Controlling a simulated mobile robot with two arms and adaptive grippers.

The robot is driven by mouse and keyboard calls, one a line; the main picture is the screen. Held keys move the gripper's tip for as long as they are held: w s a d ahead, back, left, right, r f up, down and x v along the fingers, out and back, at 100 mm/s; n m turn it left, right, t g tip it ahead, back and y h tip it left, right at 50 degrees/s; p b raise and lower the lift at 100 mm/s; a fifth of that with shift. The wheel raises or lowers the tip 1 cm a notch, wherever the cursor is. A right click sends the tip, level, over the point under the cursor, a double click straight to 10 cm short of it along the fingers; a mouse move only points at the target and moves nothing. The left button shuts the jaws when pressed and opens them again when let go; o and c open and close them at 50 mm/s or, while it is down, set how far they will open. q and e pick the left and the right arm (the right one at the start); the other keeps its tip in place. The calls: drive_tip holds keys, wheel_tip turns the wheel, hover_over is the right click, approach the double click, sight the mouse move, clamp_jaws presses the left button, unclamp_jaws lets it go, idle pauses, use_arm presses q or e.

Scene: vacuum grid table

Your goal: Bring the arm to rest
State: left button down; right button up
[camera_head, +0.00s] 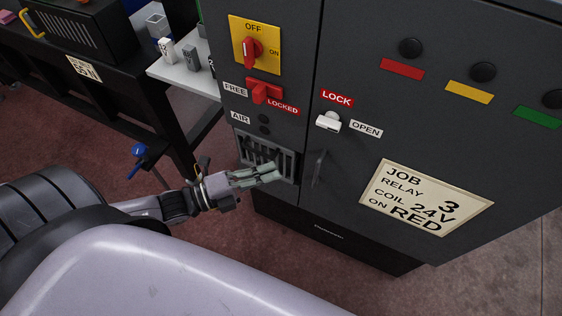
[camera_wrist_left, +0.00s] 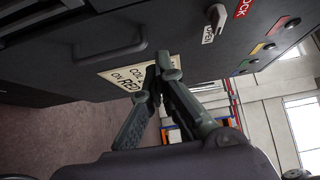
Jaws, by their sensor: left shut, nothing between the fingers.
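My left gripper (camera_head: 277,172) is shut and empty. In the head view it is in front of the lower part of the dark cabinet (camera_head: 345,60), beside the vent grille (camera_head: 262,150) and left of the door handle (camera_head: 318,168). In the left wrist view my left gripper (camera_wrist_left: 160,62) has its fingertips together, with the cream job card (camera_wrist_left: 118,74) behind them. I cannot tell from these views whether it touches the cabinet. My right gripper is in neither view.
The cabinet carries a red switch on a yellow plate (camera_head: 254,50), a red FREE/LOCKED lever (camera_head: 264,91) and a white LOCK/OPEN latch (camera_head: 328,121). A white shelf (camera_head: 185,77) with small blocks and a dark bench (camera_head: 70,60) stand at the left. Reddish floor shows between.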

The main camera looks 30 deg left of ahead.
use_arm(q)
drive_tip(key=s+a+f+n+g+y, duration=0.1)
drive_tip(key=a+f+n+y, duration=0.25)
drive_tip(key=f, duration=0.65)
drive_tip(key=s+a+f+n+g+y, duration=0.1)
drive_tip(key=s+a+f+n+y, duration=0.3)
drive_tip(key=f, duration=0.6)
drive_tip(key=w+a+f+n+g+y, duration=0.1)
drive_tip(key=a+f+n+g+y, duration=0.1)
drive_tip(key=a+f+n, duration=0.6)
drive_tip(key=s+d+f+n+g+y, duration=0.1)
drive_tip(key=s+d+f+n+g, duration=0.15)
drive_tip(key=s+f, duration=0.45)
drive_tip(key=s+d+f+n+g+y, duration=0.1)
drive_tip(key=s+d+f+g, duration=0.15)
drive_tip(key=s+f, duration=0.45)
drive_tip(key=s+d+f+n+g, duration=0.2)
drive_tip(key=s+d+f, duration=0.1)
drive_tip(key=s, duration=0.2)
drive_tip(key=s+d+f+n+g, duration=0.1)
drive_tip(key=s+d+f+n, duration=0.1)
drive_tip(key=s, duration=0.4)
drive_tip(key=shift+s+d+f+n+g, duration=0.15)
drive_tip(key=shift+d+f+n+g, duration=0.2)
drive_tip(key=shift+d+f, duration=0.7)
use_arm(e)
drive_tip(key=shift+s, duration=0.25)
